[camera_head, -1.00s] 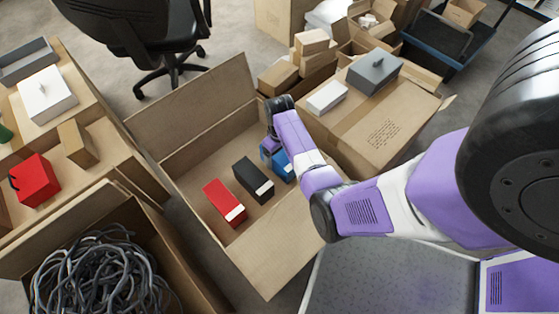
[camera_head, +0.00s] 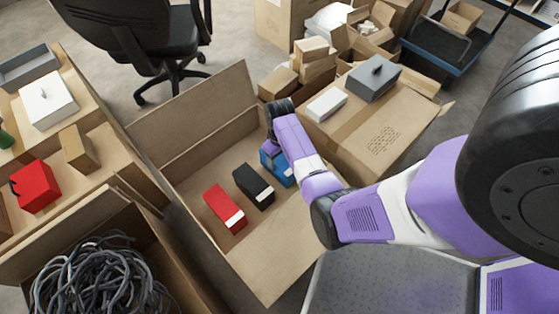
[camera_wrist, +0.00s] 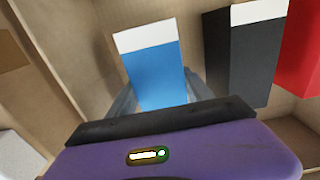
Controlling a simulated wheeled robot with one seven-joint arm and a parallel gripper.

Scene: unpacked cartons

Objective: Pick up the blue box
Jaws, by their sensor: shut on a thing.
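The blue box (camera_head: 284,176) has a white end and stands in the open carton (camera_head: 237,270), to the right of a black box (camera_head: 254,185) and a red box (camera_head: 225,207). In the wrist view the blue box (camera_wrist: 155,68) sits between the two fingers of my gripper (camera_wrist: 155,90). The black box (camera_wrist: 243,55) and part of the red box (camera_wrist: 303,50) stand to its right there. My gripper (camera_head: 268,148) is shut on the blue box from above. The arm hides part of it in the head view. I cannot tell whether the box is clear of the carton floor.
A closed carton (camera_head: 385,125) with a white box (camera_head: 327,103) and a grey box (camera_head: 373,78) on top stands close on the right. A carton of cables (camera_head: 100,280) is at the lower left. The open carton's raised flaps surround the boxes.

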